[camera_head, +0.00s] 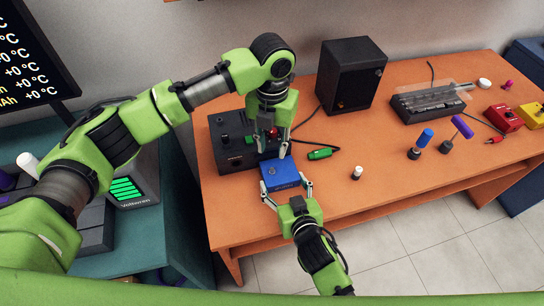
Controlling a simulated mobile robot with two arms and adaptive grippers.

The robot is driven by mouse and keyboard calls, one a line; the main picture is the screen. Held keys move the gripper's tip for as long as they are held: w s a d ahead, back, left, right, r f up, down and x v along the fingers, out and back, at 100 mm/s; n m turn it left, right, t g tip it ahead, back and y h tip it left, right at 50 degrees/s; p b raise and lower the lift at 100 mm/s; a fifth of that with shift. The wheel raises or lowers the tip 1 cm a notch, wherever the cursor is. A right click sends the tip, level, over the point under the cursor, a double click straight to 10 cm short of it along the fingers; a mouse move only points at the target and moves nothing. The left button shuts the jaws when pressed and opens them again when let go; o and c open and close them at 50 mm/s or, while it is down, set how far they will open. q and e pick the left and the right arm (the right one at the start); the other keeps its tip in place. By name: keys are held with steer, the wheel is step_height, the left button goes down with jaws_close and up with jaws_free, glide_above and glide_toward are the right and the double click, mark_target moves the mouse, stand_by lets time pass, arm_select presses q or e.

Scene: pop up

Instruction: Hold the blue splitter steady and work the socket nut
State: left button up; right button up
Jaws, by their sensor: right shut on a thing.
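The blue splitter (282,176) is a small blue box near the front edge of the orange table. My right gripper (288,191) comes from the front edge, with a finger at each side of the splitter, shut on it. My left gripper (274,150) points down just behind and above the splitter, beside a black box. Its fingers are apart, and I see nothing clearly held between them. The socket nut is too small or hidden to make out.
The black box (229,145) stands left of the splitter. A green plug (320,154) on a cable and a white-topped knob (357,173) lie to the right. A black speaker (350,72) stands behind. The middle right of the table (390,140) is free.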

steer(key=shift+f, duration=0.15)
arm_select(q)
step_height(320, 180, up, 4)
steer(key=shift+f, duration=0.1)
arm_select(e)
steer(key=o, duration=1.5)
steer(key=shift+o, duration=0.2)
